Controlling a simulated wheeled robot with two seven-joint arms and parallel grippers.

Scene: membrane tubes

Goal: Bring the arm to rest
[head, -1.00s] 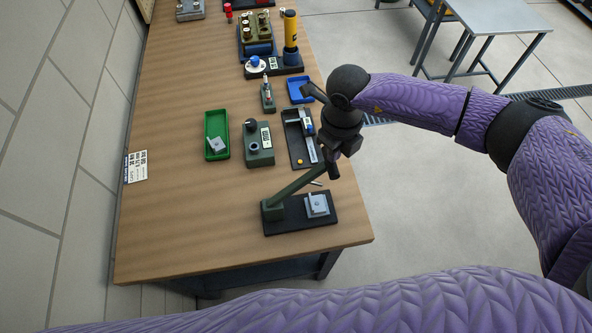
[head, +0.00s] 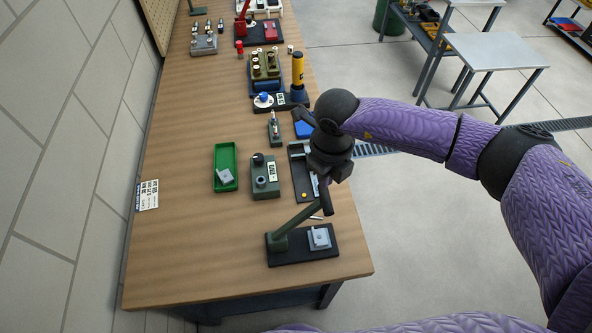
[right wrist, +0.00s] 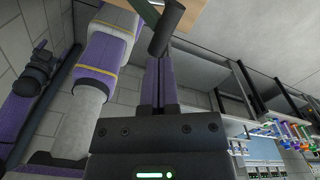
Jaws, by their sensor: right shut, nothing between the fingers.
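My right arm (head: 405,130) comes in from the right and reaches over the bench's right edge. Its gripper (head: 328,174) points down above the front part of the bench, shut and empty. In the right wrist view the two fingers (right wrist: 160,82) lie together. The black handle (head: 327,198) of a green lever press (head: 295,222) is close by the fingertips; it also shows just past them in the right wrist view (right wrist: 166,30). I cannot tell whether they touch. My left gripper does not show.
On the wooden bench (head: 180,240) stand a green tray (head: 225,155) with a grey part, a green-grey block fixture (head: 265,178), a black tray (head: 299,180) and a yellow bottle (head: 298,68). The press's black base (head: 288,256) carries a grey block (head: 319,237).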

